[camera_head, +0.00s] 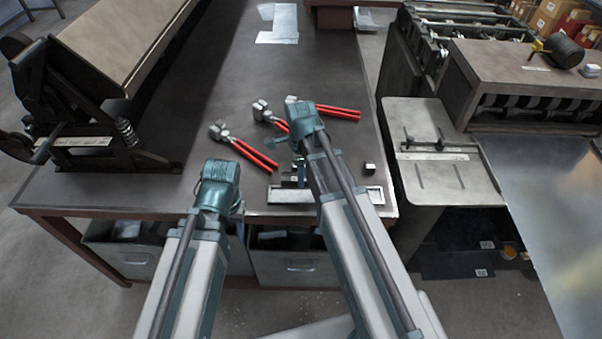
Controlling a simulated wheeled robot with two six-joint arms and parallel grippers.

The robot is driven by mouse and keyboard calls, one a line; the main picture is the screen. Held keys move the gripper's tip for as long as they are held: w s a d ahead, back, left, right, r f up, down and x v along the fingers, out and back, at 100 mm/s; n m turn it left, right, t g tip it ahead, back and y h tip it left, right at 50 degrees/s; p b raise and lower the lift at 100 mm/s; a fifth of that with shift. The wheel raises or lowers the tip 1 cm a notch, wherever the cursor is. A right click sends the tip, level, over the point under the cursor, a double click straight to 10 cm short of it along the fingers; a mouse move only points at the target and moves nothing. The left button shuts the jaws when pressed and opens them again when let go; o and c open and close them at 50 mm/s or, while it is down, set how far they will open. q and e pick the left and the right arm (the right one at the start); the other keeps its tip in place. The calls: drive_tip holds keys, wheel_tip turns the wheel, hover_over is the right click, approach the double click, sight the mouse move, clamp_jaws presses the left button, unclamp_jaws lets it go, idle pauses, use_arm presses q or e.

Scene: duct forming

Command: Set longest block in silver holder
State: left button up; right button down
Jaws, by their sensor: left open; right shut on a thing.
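The silver holder (375,195) is a shallow, bright-rimmed tray near the table's front edge, partly hidden by my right arm. A small dark block with a light face (369,168) stands apart behind its right end. My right gripper (298,173) is low over the holder's left part, shut on a small block that is mostly hidden; its length and whether it touches the holder cannot be told. My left gripper (220,178) is at the table's front edge, left of the holder. It is open, with its fingers mostly hidden and no held thing visible.
Red-handled pliers (243,147) lie behind the holder, with two more red-handled tools (270,116) (335,111) farther right. A dark bending machine (80,130) stands at left. Papers (278,30) lie at the back. The table's middle back is clear.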

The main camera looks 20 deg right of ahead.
drive_tip(key=shift+f+b, duration=2.9)
drive_tip(key=shift+f, duration=0.35)
drive_tip(key=shift+c, duration=1.6)
unclamp_jaws()
drive_tip(key=shift+r, duration=0.15)
wheel_tip(320, 180, up, 14)
drive_tip(key=p, duration=1.4)
drive_tip(key=shift+f, duration=0.2)
